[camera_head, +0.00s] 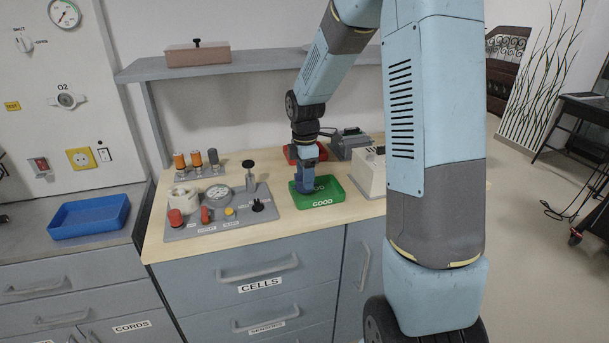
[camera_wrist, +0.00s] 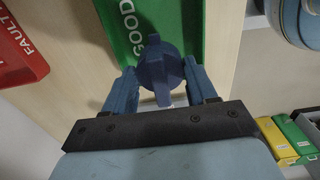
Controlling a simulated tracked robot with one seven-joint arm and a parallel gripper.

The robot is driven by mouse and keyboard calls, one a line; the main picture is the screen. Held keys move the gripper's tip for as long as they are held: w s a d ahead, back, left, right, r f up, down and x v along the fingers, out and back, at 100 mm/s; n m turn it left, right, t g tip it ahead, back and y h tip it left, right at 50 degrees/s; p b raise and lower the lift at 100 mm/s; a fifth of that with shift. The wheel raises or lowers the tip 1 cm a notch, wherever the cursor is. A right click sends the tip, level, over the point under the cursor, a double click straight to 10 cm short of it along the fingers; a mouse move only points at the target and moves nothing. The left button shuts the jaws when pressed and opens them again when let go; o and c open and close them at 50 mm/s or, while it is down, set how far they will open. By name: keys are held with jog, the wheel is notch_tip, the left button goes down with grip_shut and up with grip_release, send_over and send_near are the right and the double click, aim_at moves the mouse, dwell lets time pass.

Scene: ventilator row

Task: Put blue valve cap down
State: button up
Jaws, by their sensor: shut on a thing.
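The dark blue valve cap (camera_wrist: 161,71) has a lobed, knob-like shape and shows between the fingers in the wrist view. My gripper (camera_wrist: 163,88) is shut on it. In the head view my gripper (camera_head: 307,184) points down over the green tray (camera_head: 331,200) labelled GOOD. The tray also shows in the wrist view (camera_wrist: 188,22), behind the cap. The cap is hard to tell from the blue fingers in the head view. I cannot tell whether the cap touches the tray floor.
A red FAULT tray (camera_wrist: 18,55) lies beside the green tray. A grey panel (camera_head: 222,212) with gauge and knobs stands left on the wooden counter. A cream box (camera_head: 368,172) stands close right of the green tray. A blue tray (camera_head: 90,216) sits on the left counter.

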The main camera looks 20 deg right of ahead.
jog(key=shift+f, duration=0.5)
jog(key=o, duration=0.9)
jog(key=shift+o, duration=0.2)
jog(key=shift+r, duration=0.2)
notch_tip(320, 180, up, 13)
jog(key=s+r+m+t, duration=0.2)
jog(key=s+r+m, duration=0.2)
jog(key=s+m, duration=0.5)
jog(key=s+d+r+m+t, duration=0.1)
jog(key=s+r+m+t, duration=0.2)
jog(key=s+m, duration=0.6)
jog(key=shift+s+r+t, duration=0.3)
jog(key=shift+s+r, duration=0.55)
jog(key=shift+s, duration=4.3)
